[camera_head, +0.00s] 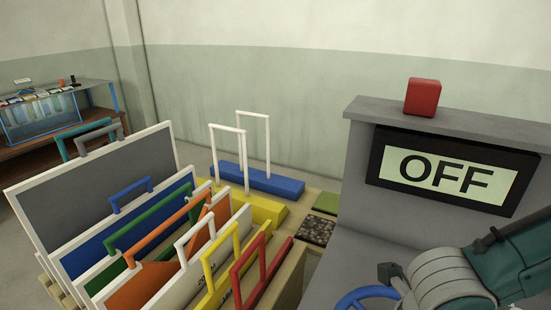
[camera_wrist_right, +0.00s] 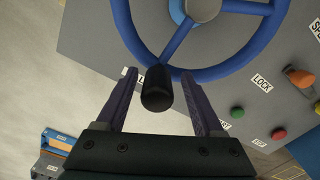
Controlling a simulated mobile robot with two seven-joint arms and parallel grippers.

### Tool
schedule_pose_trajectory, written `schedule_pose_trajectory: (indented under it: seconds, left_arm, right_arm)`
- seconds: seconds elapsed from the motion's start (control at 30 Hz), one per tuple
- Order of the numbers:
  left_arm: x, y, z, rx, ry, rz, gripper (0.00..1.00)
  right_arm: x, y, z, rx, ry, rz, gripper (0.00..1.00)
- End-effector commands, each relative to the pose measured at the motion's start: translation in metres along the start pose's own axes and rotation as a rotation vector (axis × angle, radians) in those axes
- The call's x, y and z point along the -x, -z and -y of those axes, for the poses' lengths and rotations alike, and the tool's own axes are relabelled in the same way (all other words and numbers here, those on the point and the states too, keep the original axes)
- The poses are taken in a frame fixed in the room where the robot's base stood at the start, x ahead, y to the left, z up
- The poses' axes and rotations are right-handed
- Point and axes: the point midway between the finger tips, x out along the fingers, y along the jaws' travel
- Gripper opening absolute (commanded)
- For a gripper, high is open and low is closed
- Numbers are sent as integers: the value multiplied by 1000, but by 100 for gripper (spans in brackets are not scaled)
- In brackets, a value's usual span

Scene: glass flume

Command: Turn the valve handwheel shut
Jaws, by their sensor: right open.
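The valve handwheel (camera_wrist_right: 232,66) is blue with spokes and a grey hub, mounted on a grey panel. It fills the top of the right wrist view, cut off by the frame edge. Part of its rim also shows at the bottom of the head view (camera_head: 362,296). A black handle knob (camera_wrist_right: 157,88) sticks out from the rim. My right gripper (camera_wrist_right: 160,76) is open, with one dark purple finger on each side of the knob. Gaps show between the knob and both fingers. My left gripper is not in view.
The grey console carries an OFF display (camera_head: 447,172) and a red block (camera_head: 422,97) on top. A LOCK label (camera_wrist_right: 262,82), an orange knob (camera_wrist_right: 299,76) and coloured buttons lie right of the wheel. Framed panels with handles (camera_head: 95,185) stand at left.

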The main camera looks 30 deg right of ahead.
Motion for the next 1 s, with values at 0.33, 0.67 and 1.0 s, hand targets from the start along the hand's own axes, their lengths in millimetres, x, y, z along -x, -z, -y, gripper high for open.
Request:
schedule_pose_trajectory:
  seconds: [0.33, 0.67, 1.0]
  left_arm:
    - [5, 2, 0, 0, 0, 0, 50]
    - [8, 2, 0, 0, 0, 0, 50]
    - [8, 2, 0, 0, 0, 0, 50]
  right_arm:
    - [28, -1, 0, 2, -2, 3, 69]
    - [86, -1, 0, 0, -2, 2, 69]
    - [100, 0, 0, 0, 0, 0, 69]
